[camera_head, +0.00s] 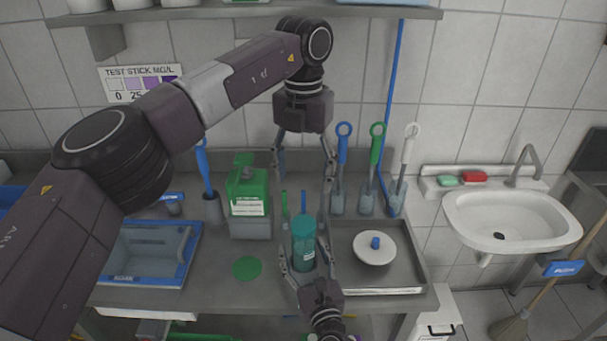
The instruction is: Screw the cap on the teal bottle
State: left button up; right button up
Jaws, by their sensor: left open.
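My right gripper (304,252) comes up from the bottom edge, with a finger on each side of the bottle's body. I cannot tell whether those fingers touch it.
A green disc (248,267) lies on the counter left of the bottle. A metal tray (404,262) holds a white lid (362,251). A green canister (247,190), a blue bin (187,263) and upright brushes (378,165) stand around. A sink (512,215) is at right.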

jog(key=v, duration=1.2)
